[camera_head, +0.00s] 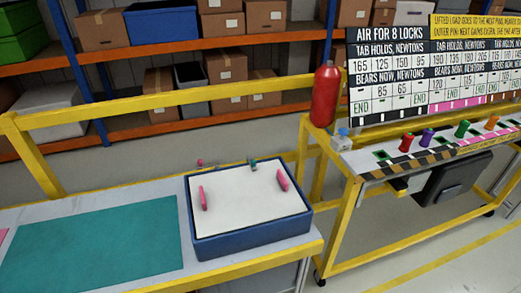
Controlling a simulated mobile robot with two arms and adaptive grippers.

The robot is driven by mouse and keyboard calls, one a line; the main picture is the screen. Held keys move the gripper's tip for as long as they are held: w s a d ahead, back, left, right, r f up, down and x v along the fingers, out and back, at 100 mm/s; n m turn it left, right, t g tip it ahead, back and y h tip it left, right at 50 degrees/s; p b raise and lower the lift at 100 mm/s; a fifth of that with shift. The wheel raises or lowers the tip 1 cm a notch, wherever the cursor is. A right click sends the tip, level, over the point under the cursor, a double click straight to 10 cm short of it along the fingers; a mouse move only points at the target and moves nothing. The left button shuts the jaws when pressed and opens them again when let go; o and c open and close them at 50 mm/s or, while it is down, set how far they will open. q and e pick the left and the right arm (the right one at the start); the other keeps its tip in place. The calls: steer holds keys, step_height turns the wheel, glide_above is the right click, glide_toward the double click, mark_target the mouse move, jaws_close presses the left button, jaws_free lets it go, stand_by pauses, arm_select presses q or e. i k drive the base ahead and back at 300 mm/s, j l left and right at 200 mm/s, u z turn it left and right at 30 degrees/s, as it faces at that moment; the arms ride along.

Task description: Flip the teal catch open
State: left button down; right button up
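A small teal catch (252,163) sits at the back edge of a blue box (255,241), right of the middle of that edge. It looks upright, but it is too small to tell whether it is open or shut. A small pink catch (200,163) is farther left along the same back edge. The box has a white top panel (243,203) with two pink upright handles, a left one (203,198) and a right one (283,180). Neither of my grippers is in view.
The box stands on a grey bench (205,268) beside a teal mat (95,243). A yellow rail (150,102) runs behind. To the right, a yellow-framed cart (335,225) carries a red cylinder (325,95), several coloured pegs and a sign board (430,65). Shelves with cartons stand behind.

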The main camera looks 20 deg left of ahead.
mark_target(252, 162)
steer(key=i+l+u, duration=0.15)
steer(key=i+l, duration=0.15)
steer(key=i+l+u, duration=0.35)
steer(key=l, duration=0.35)
steer(key=i+l+u, duration=0.2)
steer(key=i+l, duration=0.15)
